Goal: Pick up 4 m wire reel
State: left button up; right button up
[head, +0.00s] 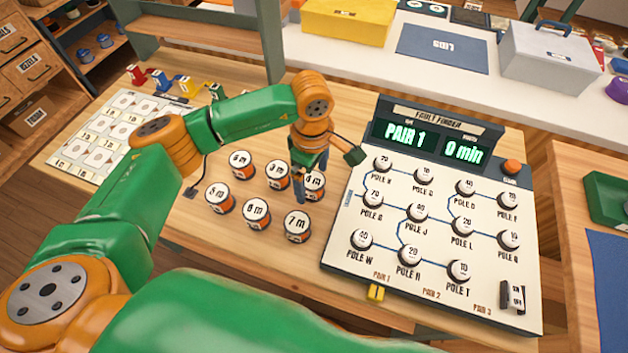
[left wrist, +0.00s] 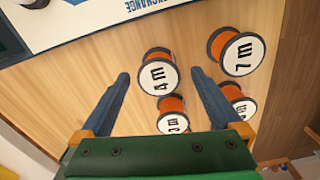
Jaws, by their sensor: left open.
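The 4 m wire reel (left wrist: 158,76) is an orange spool with black rims and a white label. In the left wrist view it stands between the two blue fingers of my open left gripper (left wrist: 160,80), with no finger clearly touching it. In the head view the left gripper (head: 299,186) points down at the reel group and partly covers the 4 m reel (head: 316,184). The 7 m reel (head: 297,226) stands in front of it; in the wrist view the 7 m reel (left wrist: 238,54) is right of the right finger. My right gripper is not in view.
Several more reels stand close by, including the 8 m reel (head: 256,212). The Fault Finder board (head: 345,232) is just right of the reels. A white card sheet (head: 122,122) lies at the left. Bare tabletop (head: 240,258) is in front.

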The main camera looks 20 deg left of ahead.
pick_arm(q)
notch_tip(320, 180, down, 3)
jog(key=shift+d+r, duration=0.1)
jog(key=c, duration=1.5)
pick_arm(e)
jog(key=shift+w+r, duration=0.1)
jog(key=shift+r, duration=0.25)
pick_arm(q)
jog(key=shift+r, duration=0.1)
jog(key=shift+c, duration=0.2)
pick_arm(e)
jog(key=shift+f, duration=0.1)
